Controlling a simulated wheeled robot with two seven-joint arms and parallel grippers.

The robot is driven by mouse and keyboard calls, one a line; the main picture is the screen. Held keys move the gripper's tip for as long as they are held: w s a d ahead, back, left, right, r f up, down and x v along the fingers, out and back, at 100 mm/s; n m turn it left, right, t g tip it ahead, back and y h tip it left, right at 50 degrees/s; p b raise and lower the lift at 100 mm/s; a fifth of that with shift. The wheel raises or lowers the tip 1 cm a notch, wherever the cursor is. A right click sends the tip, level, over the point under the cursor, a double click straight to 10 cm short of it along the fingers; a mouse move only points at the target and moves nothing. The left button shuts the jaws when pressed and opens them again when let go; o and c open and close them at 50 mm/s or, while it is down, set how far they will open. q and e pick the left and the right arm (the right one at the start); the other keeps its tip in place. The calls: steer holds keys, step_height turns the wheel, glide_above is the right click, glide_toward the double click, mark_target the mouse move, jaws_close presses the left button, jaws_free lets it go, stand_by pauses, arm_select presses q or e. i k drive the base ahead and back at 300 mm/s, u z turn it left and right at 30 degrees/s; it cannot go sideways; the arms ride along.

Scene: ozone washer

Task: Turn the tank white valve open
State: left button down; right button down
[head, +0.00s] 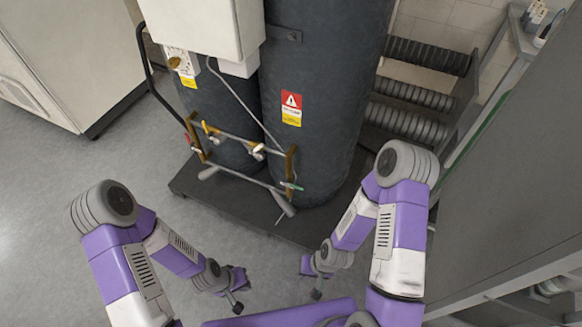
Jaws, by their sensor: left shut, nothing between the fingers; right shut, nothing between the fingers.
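The tank white valve (258,152) is a small pale handle on the pipe frame in front of the two dark tanks (318,110), in the head view. The handle is small and its exact angle is hard to tell. My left gripper (240,297) is shut and empty, low in front of the tank platform and apart from the valve. My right gripper (315,293) is shut and empty, below and to the right of the valve, also apart from it.
A yellow handle (207,127), a red handle (187,139) and a green handle (291,186) sit on the same pipe frame. A dark platform (222,199) carries the tanks. A rack with black coils (415,93) stands behind right. Open floor (50,185) lies left.

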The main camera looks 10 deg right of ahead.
mark_target(255, 149)
steer(key=z, duration=0.3)
steer(key=k, duration=0.4)
steer(key=u, duration=0.95)
steer(key=i, duration=1.4)
steer(key=z, duration=0.65)
